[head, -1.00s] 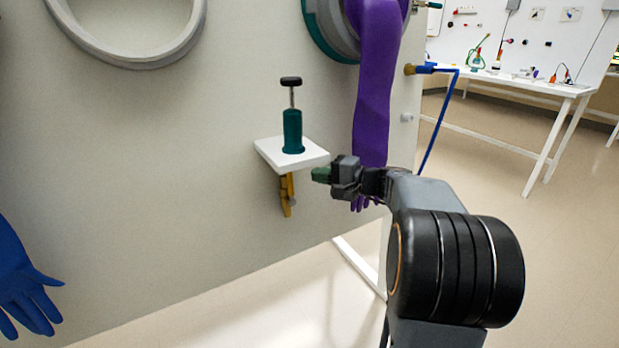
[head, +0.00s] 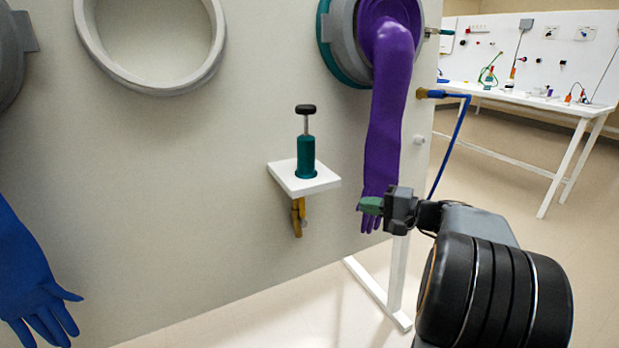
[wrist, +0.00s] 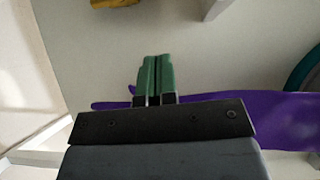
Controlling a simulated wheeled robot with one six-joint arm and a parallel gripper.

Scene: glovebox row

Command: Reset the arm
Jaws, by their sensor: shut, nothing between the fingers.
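My gripper (head: 371,205) is at the right of centre in the head view, with green fingers pointing left. In the wrist view its two green fingers (wrist: 155,77) lie side by side, shut and empty. In the head view the fingertips overlap the lower end of the purple glove (head: 385,130); I cannot tell whether they touch it. The purple glove also shows behind my gripper in the wrist view (wrist: 270,118).
A white shelf (head: 283,178) on the grey panel carries a teal hand pump (head: 306,157) with a black handle. A yellow fitting (head: 297,217) hangs under it. A blue glove (head: 30,275) hangs at left. A blue hose (head: 462,125) and white table (head: 560,108) are at right.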

